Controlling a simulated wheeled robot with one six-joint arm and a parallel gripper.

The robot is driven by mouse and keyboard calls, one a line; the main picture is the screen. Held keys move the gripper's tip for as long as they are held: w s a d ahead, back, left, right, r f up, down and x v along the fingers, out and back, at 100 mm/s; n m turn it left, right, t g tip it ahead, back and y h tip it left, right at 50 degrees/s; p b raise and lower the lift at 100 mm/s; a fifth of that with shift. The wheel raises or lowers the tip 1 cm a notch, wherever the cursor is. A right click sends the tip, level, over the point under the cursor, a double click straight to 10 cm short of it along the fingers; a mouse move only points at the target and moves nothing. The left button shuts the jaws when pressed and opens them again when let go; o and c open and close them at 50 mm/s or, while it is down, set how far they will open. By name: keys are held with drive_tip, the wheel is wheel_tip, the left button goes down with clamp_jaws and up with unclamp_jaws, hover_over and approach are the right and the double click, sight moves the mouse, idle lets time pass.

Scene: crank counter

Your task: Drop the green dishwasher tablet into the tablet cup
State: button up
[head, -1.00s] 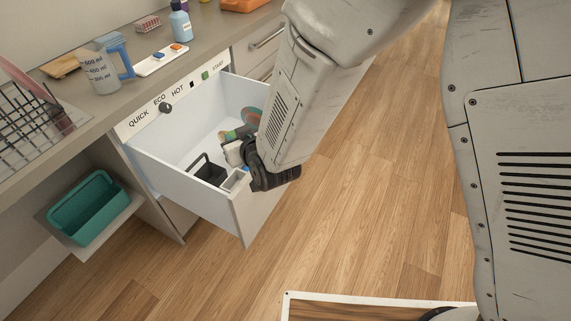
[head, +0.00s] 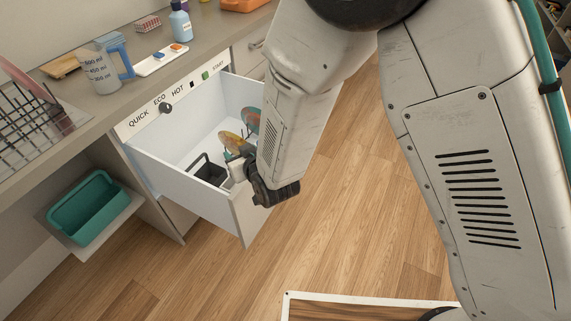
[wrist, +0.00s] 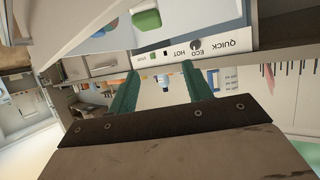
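My gripper (wrist: 160,68) shows in the wrist view with two teal fingers apart and nothing between them. A green rounded block, which looks like the green tablet (wrist: 147,20), lies in a pale recess at the top of the wrist view, beyond the fingertips and apart from them. That recess looks like the tablet cup, but its full outline is cut off. In the head view my gripper (head: 270,190) is over the front right corner of the open drawer (head: 190,192). It hides most of the cup there, and I cannot make out the green tablet.
The drawer also holds a black basket (head: 208,172) and coloured plates (head: 232,143). Above it is a control panel (head: 180,93) with a knob. On the counter stand a measuring jug (head: 101,72), a white tray (head: 165,60) with blue and orange tablets, and a blue bottle (head: 181,25).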

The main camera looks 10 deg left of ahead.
drive_tip(key=v, duration=0.7)
drive_tip(key=shift+s+d, duration=0.25)
drive_tip(key=shift+d, duration=0.05)
idle(0.3)
